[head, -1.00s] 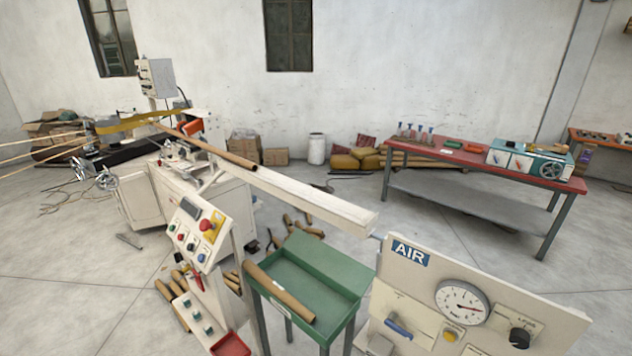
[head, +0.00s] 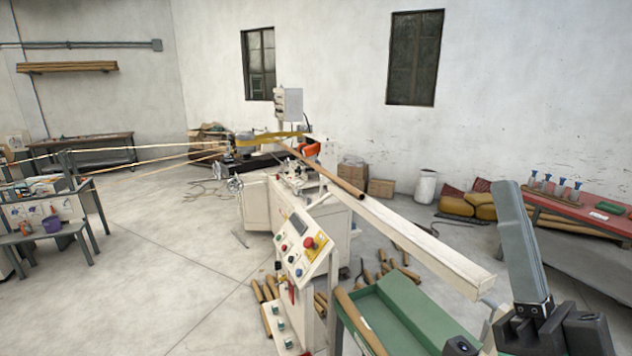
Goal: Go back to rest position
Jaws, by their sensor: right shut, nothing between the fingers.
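My right gripper (head: 522,250) shows at the lower right of the head view, its grey finger pointing up. It is shut and empty. It stands in front of the right end of the green tray stand and hides part of the area behind it. My left gripper is not in view. The spiral winder (head: 268,204) stands in the middle, with a long brown tube (head: 335,178) running along it toward the white rail (head: 420,235). The control panel (head: 303,245) with its red knob faces me.
A green tray (head: 408,305) holds a brown tube (head: 358,322) at the lower right. Cut tubes (head: 400,262) lie on the floor. A red table (head: 575,214) stands at the right, and a grey bench (head: 45,237) at the left. The floor at the lower left is clear.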

